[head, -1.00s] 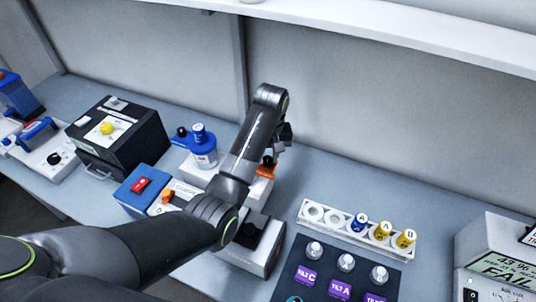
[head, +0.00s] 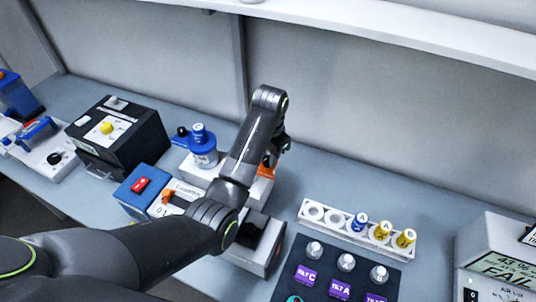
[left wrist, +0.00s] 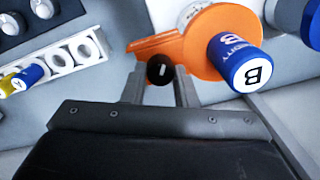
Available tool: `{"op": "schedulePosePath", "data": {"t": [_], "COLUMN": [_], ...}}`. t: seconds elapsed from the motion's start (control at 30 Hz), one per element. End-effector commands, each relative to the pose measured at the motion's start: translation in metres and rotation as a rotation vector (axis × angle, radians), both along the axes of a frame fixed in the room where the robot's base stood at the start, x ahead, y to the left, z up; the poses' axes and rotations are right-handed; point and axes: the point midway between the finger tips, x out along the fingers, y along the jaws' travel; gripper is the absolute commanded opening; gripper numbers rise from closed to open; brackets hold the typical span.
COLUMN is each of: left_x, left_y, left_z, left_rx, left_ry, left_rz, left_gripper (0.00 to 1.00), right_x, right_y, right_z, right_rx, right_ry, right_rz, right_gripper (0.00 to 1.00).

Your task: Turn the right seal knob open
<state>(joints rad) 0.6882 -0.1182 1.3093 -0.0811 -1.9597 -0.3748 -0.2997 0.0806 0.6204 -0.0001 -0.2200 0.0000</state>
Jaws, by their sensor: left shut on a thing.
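The right seal knob (left wrist: 160,70) is a small round black knob with a white mark, on the edge of an orange holder (left wrist: 158,46) in the left wrist view. My left gripper (head: 281,148) is shut on the knob, one finger at each side. A blue bottle marked B (left wrist: 240,62) stands at the orange holder. In the head view my arm hides the knob and bottle, and only a bit of the orange holder (head: 267,164) shows. My right gripper is in neither view.
A blue holder (head: 179,138) with a blue bottle (head: 203,145) stands left of my arm. A white rack (head: 339,220) with blue and yellow vials and a dark mat (head: 318,258) lie to the right. A black box (head: 120,136) stands further left.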

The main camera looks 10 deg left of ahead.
Motion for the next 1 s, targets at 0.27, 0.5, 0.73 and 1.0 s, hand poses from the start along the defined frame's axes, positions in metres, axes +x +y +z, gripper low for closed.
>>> {"op": "schedulePosePath", "data": {"t": [0.27,0.5,0.73,1.0], "left_x": [0.0015,0.0014,0.0015,0.0016], "left_y": [-0.0003,-0.0004,-0.0005,-0.0005], "left_z": [0.0021,0.0022,0.0022,0.0023], "left_rx": [-0.001,-0.001,-0.001,-0.001], "left_ry": [-0.008,-0.008,-0.008,-0.008], "left_rz": [-0.152,-0.212,-0.226,-0.225], "left_gripper": [0.03,0.03,0.03,0.29], "right_x": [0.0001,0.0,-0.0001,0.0], "right_y": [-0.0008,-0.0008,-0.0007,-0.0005], "right_z": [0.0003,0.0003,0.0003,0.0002], "right_rx": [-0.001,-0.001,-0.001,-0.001], "right_ry": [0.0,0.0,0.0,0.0], "right_rz": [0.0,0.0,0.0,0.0], "right_gripper": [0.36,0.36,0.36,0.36]}}
